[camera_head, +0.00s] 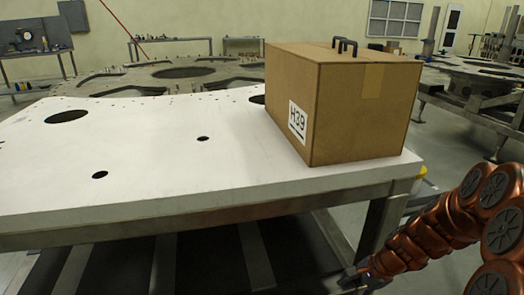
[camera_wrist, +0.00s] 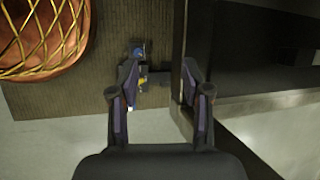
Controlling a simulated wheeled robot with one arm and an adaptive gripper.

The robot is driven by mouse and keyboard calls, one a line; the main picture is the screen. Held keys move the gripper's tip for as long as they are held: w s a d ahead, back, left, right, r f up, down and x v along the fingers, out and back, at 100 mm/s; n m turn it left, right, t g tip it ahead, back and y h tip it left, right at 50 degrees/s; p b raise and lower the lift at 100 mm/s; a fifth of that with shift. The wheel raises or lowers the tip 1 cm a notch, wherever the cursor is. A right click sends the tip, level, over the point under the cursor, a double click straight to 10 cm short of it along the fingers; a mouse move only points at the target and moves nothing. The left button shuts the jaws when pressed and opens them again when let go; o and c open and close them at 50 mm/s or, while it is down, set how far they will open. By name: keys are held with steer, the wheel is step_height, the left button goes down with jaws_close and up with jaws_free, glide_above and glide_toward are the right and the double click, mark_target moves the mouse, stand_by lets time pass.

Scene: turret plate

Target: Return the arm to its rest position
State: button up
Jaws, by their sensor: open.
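My copper-coloured arm (camera_head: 430,235) reaches in from the lower right of the head view, low beside the table's right front leg. My gripper (camera_wrist: 160,75) is open in the wrist view, with its two dark fingers apart and nothing held between them. In the head view only its dark end (camera_head: 355,280) shows small at the bottom, near the table leg, and its fingers cannot be made out there.
A white turret plate (camera_head: 150,170) lies on a metal-framed table (camera_head: 290,208). A cardboard box (camera_head: 365,115) marked H39 stands at its right end, with dark handles on top. In the wrist view, small blue-and-yellow items (camera_wrist: 139,55) appear beyond the fingers.

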steer(key=s+a+r+n+g+h+p, duration=0.1)
steer(key=s+a+r+n+p, duration=0.2)
steer(key=r, duration=0.4)
steer(key=s+a+r+n+p, duration=0.2)
steer(key=s+r+p, duration=0.1)
steer(key=s+r, duration=0.3)
steer(key=s+a+r+n+g+h+p, duration=0.1)
steer(key=s+a+r+n+p, duration=0.2)
steer(key=r, duration=0.5)
steer(key=s+d+r+n+g+h+p, duration=0.1)
steer(key=s+d+r+n+h+p, duration=0.1)
steer(key=s+r+n+p, duration=0.4)
steer(key=s+r+h+p, duration=0.1)
steer(key=s+r+p, duration=0.2)
steer(key=s+r, duration=0.4)
steer(key=shift+s+d+r, duration=0.2)
steer(key=shift+s+r, duration=0.15)
steer(key=shift+s, duration=0.25)
steer(key=shift+c, duration=0.6)
steer(key=shift+a, duration=0.15)
